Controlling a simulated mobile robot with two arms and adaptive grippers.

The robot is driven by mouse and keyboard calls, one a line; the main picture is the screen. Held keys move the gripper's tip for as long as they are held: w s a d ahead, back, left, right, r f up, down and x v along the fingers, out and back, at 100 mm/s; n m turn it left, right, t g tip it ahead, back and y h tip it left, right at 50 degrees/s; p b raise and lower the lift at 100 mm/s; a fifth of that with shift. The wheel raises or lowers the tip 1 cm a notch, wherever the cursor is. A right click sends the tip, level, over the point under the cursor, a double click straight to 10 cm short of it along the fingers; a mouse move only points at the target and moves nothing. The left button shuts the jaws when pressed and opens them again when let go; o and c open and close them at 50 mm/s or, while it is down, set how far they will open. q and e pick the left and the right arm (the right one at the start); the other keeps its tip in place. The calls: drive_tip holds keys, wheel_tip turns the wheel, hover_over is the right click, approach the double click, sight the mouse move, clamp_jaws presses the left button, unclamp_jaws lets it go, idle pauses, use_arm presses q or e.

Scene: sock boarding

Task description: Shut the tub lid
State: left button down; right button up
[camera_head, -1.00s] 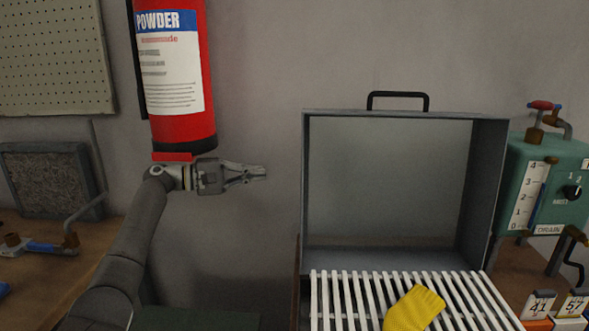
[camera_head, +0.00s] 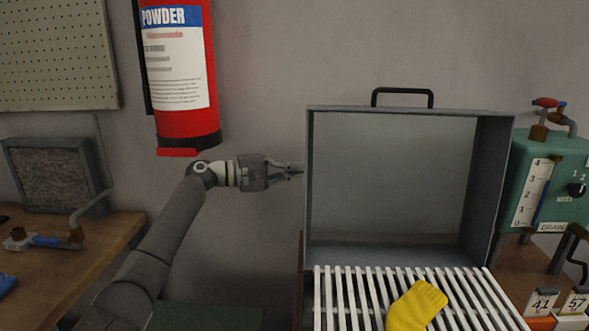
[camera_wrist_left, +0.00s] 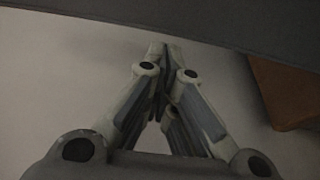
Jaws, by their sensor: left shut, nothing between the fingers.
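The tub's grey lid (camera_head: 492,190) stands open and upright, its hollow inner side facing me. A black handle (camera_head: 402,91) sits on its top edge. My left gripper (camera_head: 298,170) is shut and empty, with its tips at the lid's left edge; I cannot tell whether they touch it. In the left wrist view the shut fingertips (camera_wrist_left: 165,47) lie just below a dark grey surface across the top. My right gripper is not in view.
A white slatted rack (camera_head: 345,295) with a yellow sock (camera_head: 415,306) lies in front of the lid. A green gauge box (camera_head: 548,180) stands close at the right. A red extinguisher (camera_head: 184,125) hangs above my left arm. A wooden bench (camera_head: 95,250) is at the left.

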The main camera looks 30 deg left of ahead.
use_arm(q)
drive_tip(key=shift+s+d, duration=0.15)
drive_tip(key=shift+s, duration=0.15)
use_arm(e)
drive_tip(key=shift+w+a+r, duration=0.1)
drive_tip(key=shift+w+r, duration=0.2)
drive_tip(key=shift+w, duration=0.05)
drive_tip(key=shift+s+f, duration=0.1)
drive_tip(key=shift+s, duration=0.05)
